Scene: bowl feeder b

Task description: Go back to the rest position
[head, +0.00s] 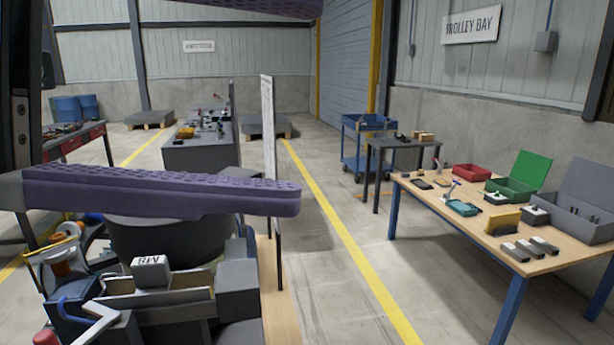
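My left gripper (308,103) is close to the camera and comes in from the left. One purple ridged finger crosses the left half of the picture, and the other shows only at the top edge. They are wide apart with nothing between them, so the gripper is open. Its lower finger covers part of the view of a dark round bowl (165,240) on the bench below. My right gripper is out of view.
By the bowl are a white marked block (151,270), grey boxes and several tools. A tall pale panel (268,125) stands beyond. At right, a wooden-topped table (470,235) holds a green box (512,188) and several parts. The floor between, with a yellow line (345,235), is clear.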

